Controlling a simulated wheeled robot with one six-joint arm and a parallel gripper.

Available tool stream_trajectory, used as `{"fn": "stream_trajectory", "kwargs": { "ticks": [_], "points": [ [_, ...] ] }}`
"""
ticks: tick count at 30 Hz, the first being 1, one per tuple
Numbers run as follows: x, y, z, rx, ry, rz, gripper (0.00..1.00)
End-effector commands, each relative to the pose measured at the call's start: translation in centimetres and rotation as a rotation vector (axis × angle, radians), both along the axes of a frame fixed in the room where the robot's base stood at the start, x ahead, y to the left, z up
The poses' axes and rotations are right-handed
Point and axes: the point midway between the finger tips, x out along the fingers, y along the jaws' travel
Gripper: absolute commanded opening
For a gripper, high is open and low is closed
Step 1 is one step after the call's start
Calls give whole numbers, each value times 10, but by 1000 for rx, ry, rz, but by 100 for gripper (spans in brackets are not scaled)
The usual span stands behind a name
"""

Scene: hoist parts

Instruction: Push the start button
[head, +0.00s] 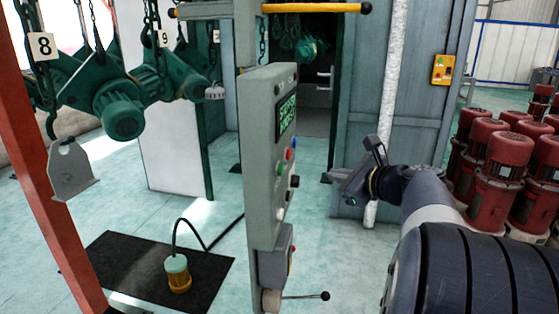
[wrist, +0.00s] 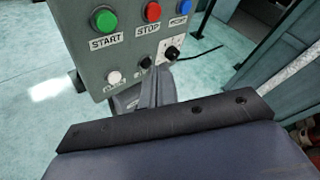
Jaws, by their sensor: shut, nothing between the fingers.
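The green START button (wrist: 104,20) is at the upper left of the grey control panel (wrist: 90,62) in the wrist view, with its label below. In the head view the panel (head: 262,120) is seen nearly edge-on, and the green button (head: 280,166) shows on its face. My gripper (head: 338,177) is to the right of the panel, apart from it. In the wrist view my gripper (wrist: 157,82) has its fingers together and empty, below and right of START. Its fingers cover part of the panel's lower row.
The red STOP button (wrist: 152,11) and a blue button (wrist: 182,5) are right of START. A white button (wrist: 113,77) and a black knob (wrist: 172,53) are lower. A lever (head: 305,296) sticks out under the panel. Red motors (head: 500,160) stand at right.

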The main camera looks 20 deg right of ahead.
Motion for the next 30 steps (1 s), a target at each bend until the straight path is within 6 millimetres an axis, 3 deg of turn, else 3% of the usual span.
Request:
{"fn": "stream_trajectory", "kwargs": {
  "ticks": [17,30],
  "points": [
    [3,5,0,0,-1,2,0],
    [34,53,0,-1,0,4,0]
  ]
}}
